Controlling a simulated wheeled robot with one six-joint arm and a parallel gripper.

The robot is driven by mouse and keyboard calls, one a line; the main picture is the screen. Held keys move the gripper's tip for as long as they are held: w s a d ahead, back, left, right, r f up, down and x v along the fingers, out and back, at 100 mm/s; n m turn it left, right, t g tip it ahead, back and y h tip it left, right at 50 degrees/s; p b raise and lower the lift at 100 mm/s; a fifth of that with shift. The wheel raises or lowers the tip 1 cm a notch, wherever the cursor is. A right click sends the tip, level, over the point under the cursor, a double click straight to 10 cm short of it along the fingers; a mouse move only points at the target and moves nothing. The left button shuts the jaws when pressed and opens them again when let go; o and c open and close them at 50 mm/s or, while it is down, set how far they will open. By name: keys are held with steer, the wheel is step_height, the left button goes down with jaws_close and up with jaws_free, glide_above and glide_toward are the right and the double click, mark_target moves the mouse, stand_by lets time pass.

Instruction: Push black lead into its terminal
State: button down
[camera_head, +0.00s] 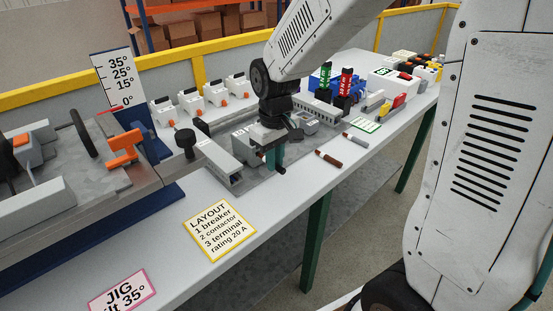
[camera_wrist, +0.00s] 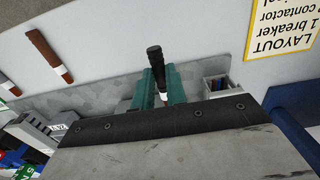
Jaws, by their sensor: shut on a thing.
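My gripper (camera_head: 274,160) has teal fingers and points down over the grey mounting plate near the table's front edge. In the wrist view my gripper (camera_wrist: 161,86) is shut on the black lead (camera_wrist: 154,58). The lead's black body sticks out beyond the fingers, and a pale end (camera_wrist: 163,97) shows between them. The black lead (camera_head: 281,169) shows only as a small dark end in the head view. I cannot make out its terminal; my gripper hides part of the plate there.
A grey channel (camera_head: 222,165) stands left of my gripper. A brown lead (camera_head: 328,159) and a grey lead (camera_head: 355,139) lie to the right. Pale devices (camera_head: 305,121) stand behind. The table front by the layout card (camera_head: 220,230) is mostly clear.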

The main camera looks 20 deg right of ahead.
steer(key=shift+w+a, duration=0.2)
steer(key=shift+w, duration=0.35)
steer(key=shift+w+a, duration=0.15)
steer(key=shift+w, duration=0.4)
steer(key=c, duration=1.3)
jaws_free()
steer(key=shift+c, duration=0.2)
step_height(320, 180, up, 8)
steer(key=shift+f, duration=0.1)
